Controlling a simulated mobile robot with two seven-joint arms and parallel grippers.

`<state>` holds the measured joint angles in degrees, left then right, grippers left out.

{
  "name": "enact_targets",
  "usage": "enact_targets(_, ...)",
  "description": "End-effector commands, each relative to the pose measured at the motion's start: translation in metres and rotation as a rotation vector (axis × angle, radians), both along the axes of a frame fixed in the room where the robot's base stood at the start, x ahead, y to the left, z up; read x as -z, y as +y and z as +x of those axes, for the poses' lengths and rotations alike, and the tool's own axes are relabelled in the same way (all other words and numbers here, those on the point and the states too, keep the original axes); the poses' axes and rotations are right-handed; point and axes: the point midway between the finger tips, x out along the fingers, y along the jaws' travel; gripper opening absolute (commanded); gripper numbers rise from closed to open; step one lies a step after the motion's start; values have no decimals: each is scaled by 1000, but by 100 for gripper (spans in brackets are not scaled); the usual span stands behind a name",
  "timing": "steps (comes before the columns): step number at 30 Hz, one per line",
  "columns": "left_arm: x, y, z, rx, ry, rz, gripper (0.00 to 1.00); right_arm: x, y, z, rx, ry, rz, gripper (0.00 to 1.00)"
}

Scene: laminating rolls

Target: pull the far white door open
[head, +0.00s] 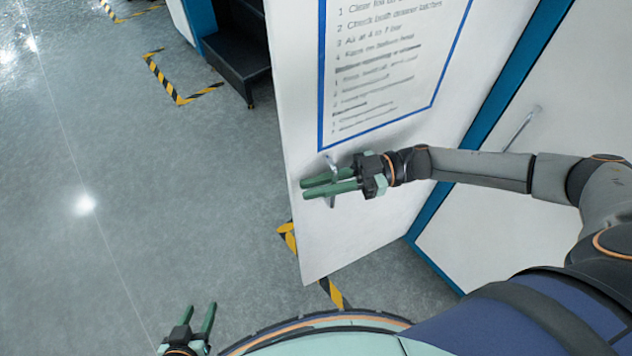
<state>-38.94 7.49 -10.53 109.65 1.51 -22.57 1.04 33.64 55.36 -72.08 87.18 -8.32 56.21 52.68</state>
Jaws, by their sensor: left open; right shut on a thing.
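The far white door (365,225) stands swung out from a blue frame, its free edge toward the left of the head view. It has a metal bar handle (331,204) near that edge. My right gripper (304,188) is shut on this handle, its green fingers on either side of the bar. Part of the handle is hidden by the fingers. My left gripper (196,318) is open and empty at the bottom left, low over the floor and apart from the door.
A blue-bordered instruction sheet (390,60) is on the door. Another white panel with a bar handle (521,130) is at the right. A dark unit (235,55) stands beyond the door. Yellow-black floor markings (178,95) lie at left. The grey floor (130,210) at left is clear.

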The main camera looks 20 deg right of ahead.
Motion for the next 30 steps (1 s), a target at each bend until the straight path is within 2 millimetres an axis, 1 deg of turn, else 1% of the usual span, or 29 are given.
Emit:
enact_targets(1, 0, 0, 0, 0, 0, 0, 50, 0, -1, 1, 2, 0, -1, 0)
enact_targets(2, 0, 0, 0, 0, -1, 0, 50, 0, -1, 1, 2, 0, -1, 17)
enact_targets(3, 0, 0, 0, 0, -1, 0, 50, 0, -1, 1, 2, 0, -1, 21)
enact_targets(5, 0, 0, 0, 0, -1, 0, 50, 0, -1, 1, 2, 0, -1, 27)
enact_targets(13, 0, 0, 0, 0, -1, 0, 50, 0, -2, 1, 2, 0, -1, 27)
enact_targets(17, 4, 0, 1, 0, -1, 0, 50, 2, -14, 0, 5, 0, -3, 27)
enact_targets(20, 9, 0, 1, 0, -1, 0, 50, 3, -32, -1, 6, -1, -5, 27)
enact_targets(27, 23, 0, 1, 0, -2, 0, 50, 4, -85, -6, 5, 0, -5, 27)
enact_targets(30, 27, 0, 1, 1, -2, 0, 50, 3, -103, -8, 5, 0, -4, 27)
